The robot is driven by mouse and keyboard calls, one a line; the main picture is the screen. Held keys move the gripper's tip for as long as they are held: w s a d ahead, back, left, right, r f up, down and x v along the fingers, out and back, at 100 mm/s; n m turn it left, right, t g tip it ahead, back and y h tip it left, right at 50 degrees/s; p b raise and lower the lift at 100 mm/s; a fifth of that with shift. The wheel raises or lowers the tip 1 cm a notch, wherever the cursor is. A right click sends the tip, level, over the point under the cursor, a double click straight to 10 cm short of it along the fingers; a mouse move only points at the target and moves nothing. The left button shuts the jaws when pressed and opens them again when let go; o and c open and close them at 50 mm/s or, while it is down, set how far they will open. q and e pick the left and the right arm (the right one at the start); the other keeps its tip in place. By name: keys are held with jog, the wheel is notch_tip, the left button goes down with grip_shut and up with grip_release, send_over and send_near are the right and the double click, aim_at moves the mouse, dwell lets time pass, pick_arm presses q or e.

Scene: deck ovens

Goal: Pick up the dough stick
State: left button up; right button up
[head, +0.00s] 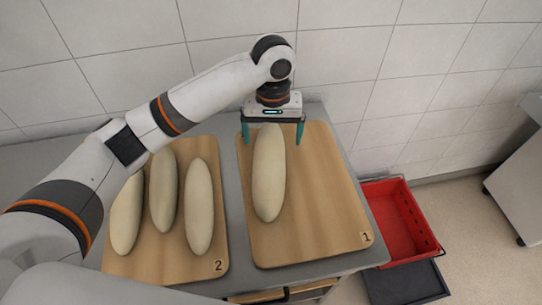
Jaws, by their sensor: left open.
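A long pale dough stick (269,175) lies lengthwise on the wooden board marked 1 (325,205). My left gripper (272,136) is open at the far end of this stick, with one teal finger on each side of it. Whether the fingers touch the dough cannot be told. More pale dough sticks lie side by side on the board marked 2 (217,257): one at its right (199,205), one in the middle (164,190) and one at its left (127,213). My left arm partly covers the left and middle ones. My right gripper is not in view.
Both boards lie on a grey counter (232,170) against a white tiled wall (340,50). A red crate (400,220) stands low to the right of the counter. The right part of board 1 is bare.

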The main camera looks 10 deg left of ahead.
aim_at(269, 156)
pick_arm(q)
jog(key=f, duration=0.4)
jog(key=shift+s+a, duration=0.1)
jog(key=shift+s, duration=0.1)
jog(key=shift+w+f+p, duration=0.1)
jog(key=shift+f+p, duration=0.2)
jog(key=shift+f, duration=0.3)
jog(key=f, duration=0.3)
jog(key=f+p, duration=0.1)
jog(key=shift+s+a+f, duration=0.2)
jog(key=shift+s+a, duration=0.05)
jog(key=shift+a, duration=0.1)
jog(key=shift+f, duration=0.2)
jog(key=shift+w+d, duration=0.1)
jog(key=c, duration=1.4)
